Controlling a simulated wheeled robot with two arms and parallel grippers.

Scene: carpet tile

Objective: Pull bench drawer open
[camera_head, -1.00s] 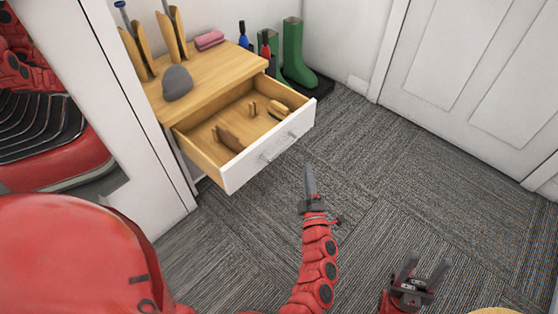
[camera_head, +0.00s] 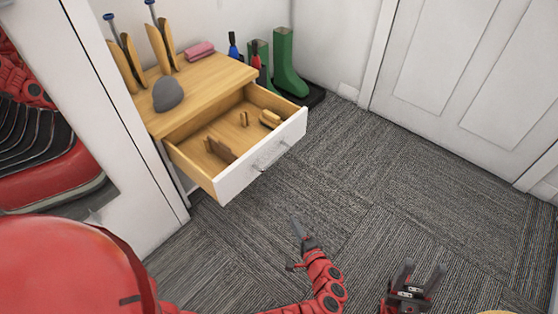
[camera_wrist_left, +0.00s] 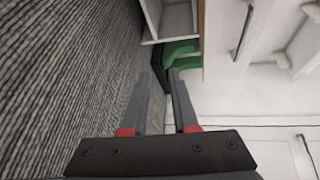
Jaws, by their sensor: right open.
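The bench (camera_head: 205,85) is a wooden-topped unit against the wall. Its drawer (camera_head: 247,168) has a white front and wooden sides, and stands pulled well out. The drawer's handle (camera_head: 270,157) is a bar on the front face, with nothing gripping it. My left gripper (camera_head: 298,229) is over the carpet in front of the drawer, clear of the handle. In the left wrist view its two fingers (camera_wrist_left: 160,73) are apart with nothing between them. My right gripper (camera_head: 423,268) is open and empty at the lower right, far from the drawer.
On the bench top are a grey rounded object (camera_head: 168,94), a pink item (camera_head: 200,51) and wooden boot-tree-like pieces (camera_head: 162,48). Inside the drawer lie wooden pieces (camera_head: 220,150). Green boots (camera_head: 287,66) stand on a dark tray beside it. The carpet (camera_head: 400,180) ahead is free.

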